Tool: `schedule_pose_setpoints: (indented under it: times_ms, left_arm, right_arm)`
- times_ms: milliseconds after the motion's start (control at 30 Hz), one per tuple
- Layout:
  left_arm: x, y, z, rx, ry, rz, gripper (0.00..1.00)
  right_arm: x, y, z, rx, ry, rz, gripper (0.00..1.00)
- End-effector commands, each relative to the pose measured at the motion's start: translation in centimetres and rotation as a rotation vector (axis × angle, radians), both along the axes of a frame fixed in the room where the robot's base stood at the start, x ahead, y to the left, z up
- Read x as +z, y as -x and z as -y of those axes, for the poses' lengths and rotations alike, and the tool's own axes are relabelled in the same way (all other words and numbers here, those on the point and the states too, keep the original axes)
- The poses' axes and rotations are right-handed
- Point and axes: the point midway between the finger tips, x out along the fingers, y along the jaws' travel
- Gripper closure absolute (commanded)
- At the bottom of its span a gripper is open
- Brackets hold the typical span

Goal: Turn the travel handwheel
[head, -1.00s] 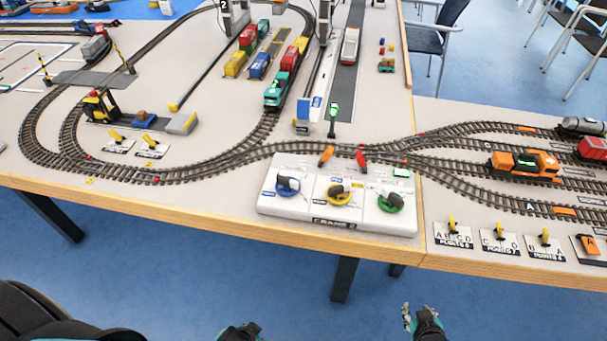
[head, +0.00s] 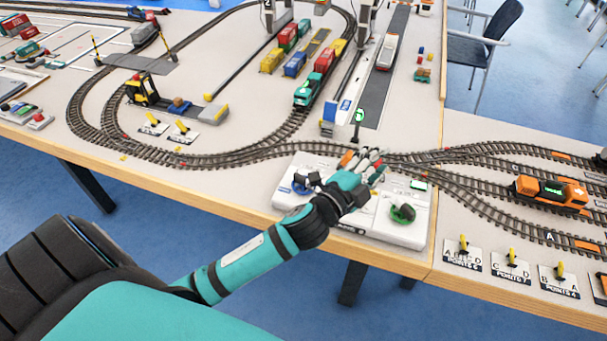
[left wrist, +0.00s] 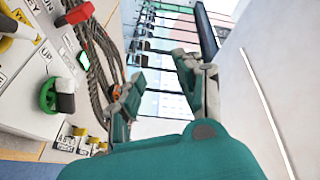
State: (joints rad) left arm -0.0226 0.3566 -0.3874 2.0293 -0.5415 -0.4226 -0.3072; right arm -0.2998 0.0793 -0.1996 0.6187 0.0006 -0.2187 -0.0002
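A white control panel (head: 385,234) at the table's front edge carries handwheels. The blue handwheel (head: 304,183) is at its left and the green handwheel (head: 402,213) at its right. The yellow handwheel between them is hidden behind my left arm in the head view; yellow shows at the edge of the left wrist view (left wrist: 18,28). I cannot read which wheel is marked travel. My left gripper (head: 370,158) is over the panel's back part. In the left wrist view its fingers (left wrist: 165,80) are apart with nothing between them. The green handwheel (left wrist: 48,95) lies left of them.
An orange lever (head: 347,158) and a red lever (left wrist: 76,14) stand near my left gripper at the panel's back. Tracks run close behind, with a green signal (head: 359,116). An orange locomotive (head: 550,190) stands to the right.

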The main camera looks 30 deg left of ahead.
Motion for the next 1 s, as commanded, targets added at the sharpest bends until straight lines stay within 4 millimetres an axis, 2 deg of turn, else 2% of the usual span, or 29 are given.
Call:
schedule_pose_setpoints:
  times_ms: [33, 100, 167, 200, 267, 300, 367, 467, 500, 567, 600, 667, 700, 800, 833, 900, 1000]
  left_arm:
    - [4.1, -1.1, 2.2, -0.105, -0.141, 0.176, 0.65]
    - [8.4, -1.1, 5.9, -0.265, -0.36, 0.422, 0.65]
    - [10.6, -0.2, 8.9, -0.405, -0.563, 0.622, 0.65]
    - [11.2, 0.6, 10.6, -0.501, -0.702, 0.746, 0.65]
    - [11.1, 1.9, 12.5, -0.65, -0.917, 0.915, 0.65]
    - [10.3, 2.7, 13.1, -0.755, -1.063, 1.012, 0.65]
    - [8.4, 3.4, 12.8, -0.921, -1.283, 1.135, 0.65]
    - [4.5, 3.4, 9.0, -1.23, -1.643, 1.253, 0.65]
    - [3.2, 3.0, 6.4, -1.367, -1.776, 1.263, 0.65]
    - [1.8, 2.4, 1.7, -1.574, -1.95, 1.236, 0.65]
    - [1.5, 2.0, -1.7, -1.71, -2.043, 1.193, 0.65]
    - [1.6, 1.6, -6.6, -1.9, -2.145, 1.103, 0.65]
    - [2.0, 1.5, -9.6, 2.003, 2.184, -1.029, 0.65]
    - [3.2, 1.8, -14.9, 2.043, 2.067, -0.811, 0.65]
    - [3.5, 1.9, -16.0, 2.051, 2.044, -0.767, 0.65]
    - [4.1, 2.1, -17.6, 2.067, 2.005, -0.702, 0.65]
    - [3.9, 2.3, -18.4, 2.08, 1.981, -0.67, 0.65]
  right_arm:
    - [0.1, 0.0, 0.0, 0.0, 0.0, 0.0, 0.65]
    - [0.1, 0.0, 0.0, 0.001, 0.0, 0.0, 0.65]
    - [0.1, 0.0, 0.0, 0.001, 0.0, 0.0, 0.65]
    - [0.2, 0.0, 0.0, 0.001, 0.0, 0.0, 0.65]
    - [0.2, 0.0, 0.0, 0.001, 0.0, 0.0, 0.65]
    - [0.2, 0.0, 0.0, 0.001, 0.001, 0.0, 0.65]
    - [0.2, 0.0, 0.0, 0.001, 0.001, 0.0, 0.65]
    - [0.3, 0.0, 0.0, 0.001, 0.001, 0.0, 0.65]
    - [0.3, 0.0, 0.0, 0.001, 0.001, 0.0, 0.65]
    - [0.3, 0.0, 0.0, 0.001, 0.001, 0.0, 0.65]
    - [0.3, 0.0, 0.0, 0.001, 0.001, 0.0, 0.65]
    - [0.3, 0.0, 0.1, 0.001, 0.001, 0.0, 0.65]
    - [0.4, 0.0, 0.1, 0.001, 0.001, 0.0, 0.65]
    - [0.4, 0.0, 0.0, 0.001, 0.001, 0.0, 0.65]
    - [0.4, 0.0, 0.0, 0.001, 0.001, 0.0, 0.65]
    - [0.4, 0.0, 0.0, 0.001, 0.001, 0.0, 0.65]
    - [0.5, 0.0, 0.0, 0.001, 0.001, 0.0, 0.65]
